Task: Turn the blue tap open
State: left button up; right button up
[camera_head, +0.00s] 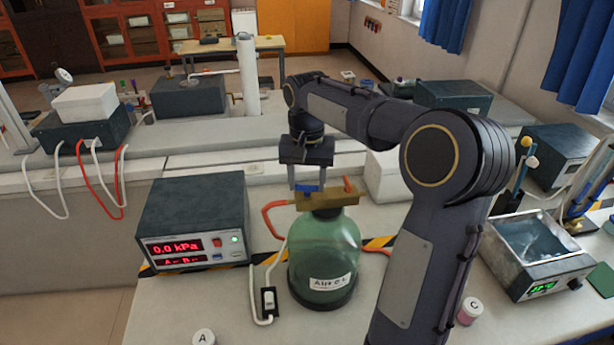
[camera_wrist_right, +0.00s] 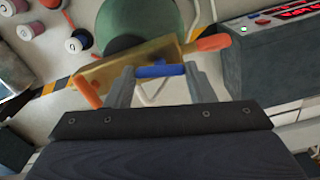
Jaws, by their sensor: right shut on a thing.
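The blue tap (camera_head: 308,188) sits on a brass fitting (camera_head: 338,199) on top of a green glass bottle (camera_head: 324,255). My right gripper (camera_head: 307,187) comes down from above and is shut on the blue tap. In the right wrist view the blue tap (camera_wrist_right: 160,71) lies crosswise between the two fingers, above the brass bar (camera_wrist_right: 140,64). Orange hoses join both ends of the brass fitting. My left gripper is not in view.
A pressure meter (camera_head: 193,222) reading 0.0 kPa stands left of the bottle. A white switch on a cord (camera_head: 268,299) lies before it. A water bath (camera_head: 537,250) stands at the right. Small labelled jars A (camera_head: 203,338) and C (camera_head: 469,311) stand near the front.

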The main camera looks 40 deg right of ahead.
aim_at(307, 186)
jog(key=shift+n, duration=1.3)
jog(key=o, duration=1)
notch_tip(307, 186, up, 8)
jog(key=shift+f, duration=0.1)
